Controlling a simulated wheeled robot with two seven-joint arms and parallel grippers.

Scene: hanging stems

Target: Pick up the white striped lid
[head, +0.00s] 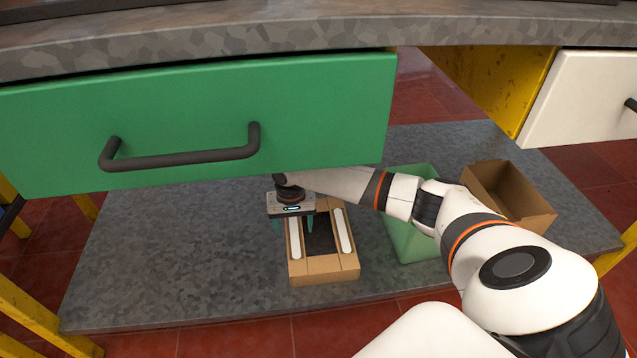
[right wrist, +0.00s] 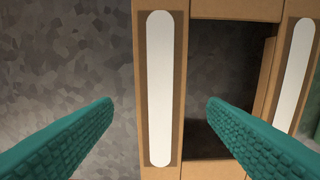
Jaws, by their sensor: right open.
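A light-brown box-like frame (head: 322,265) with a white stripe along its left side (head: 296,240) and another along its right side (head: 343,231) lies on the grey lower shelf. Its middle is a dark rectangular opening. I see no separate lid; the white stripes are the only match. My right gripper (head: 292,229) is open over the frame's left side, pointing down. In the right wrist view, the left white stripe (right wrist: 159,60) runs between its teal fingers, one on each side. Contact cannot be told. My left gripper is not in view.
The green drawer front (head: 200,125) with a dark handle hangs above the grey shelf (head: 170,270). A green bin (head: 405,240) and an open cardboard box (head: 535,222) stand to the right. A white drawer (head: 585,100) is at upper right. The shelf's left part is clear.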

